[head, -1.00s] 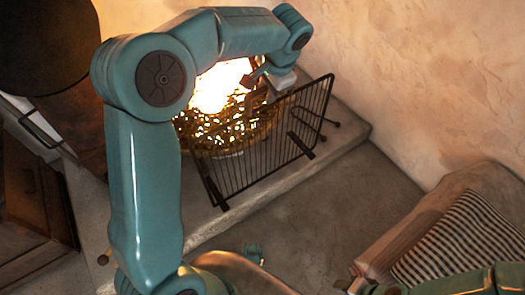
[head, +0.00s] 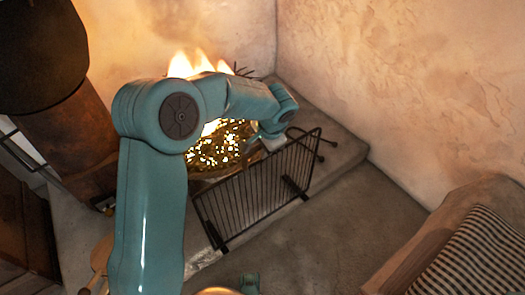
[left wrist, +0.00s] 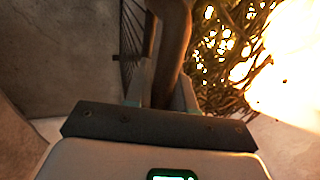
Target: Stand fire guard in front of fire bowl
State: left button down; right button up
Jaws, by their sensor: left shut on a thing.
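The fire guard (head: 256,188), a black frame of thin bars with feet, stands roughly upright but slanted in the head view. It is on the front side of the fire bowl (head: 222,148), whose dark openwork glows and has flames above it. My left gripper (head: 273,141) is shut on the guard's top edge, near its right part. In the left wrist view my fingers (left wrist: 160,92) close around a brown bar, with the guard's thin bars (left wrist: 132,35) beyond and the bowl's strands (left wrist: 225,85) at right. I cannot tell whether the guard's feet touch the ledge.
The bowl stands on a raised stone ledge (head: 338,150) against a plaster wall (head: 390,80). A wooden piece with a striped cloth (head: 475,250) is at the lower right. A dark stove-like body (head: 70,135) is at the left. Floor in front of the ledge (head: 330,235) looks clear.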

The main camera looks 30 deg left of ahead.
pick_arm(q)
jog(key=c, duration=1)
grip_release()
jog(key=shift+f, duration=0.1)
jog(key=shift+o, duration=0.2)
jog(key=p+v, duration=0.5)
jog(key=v, duration=0.7)
jog(key=s+d+f+g+h, duration=0.15)
jog(key=s+d+f, duration=0.3)
jog(key=f, duration=0.45)
jog(key=s+d+f+h, duration=0.3)
jog(key=d+f, duration=0.2)
jog(key=f, duration=0.4)
jog(key=s+d+f+n+h, duration=0.1)
jog(key=s+d+f+n, duration=0.1)
jog(key=s+f, duration=0.3)
jog(key=s+d+f+n+h, duration=0.1)
jog(key=s+d+f+n, duration=0.2)
jog(key=s+f, duration=0.3)
jog(key=s+n, duration=0.1)
jog(key=s, duration=0.3)
jog(key=shift+n+t+b, duration=0.3)
jog(key=shift+n+t, duration=0.05)
jog(key=shift+n, duration=0.05)
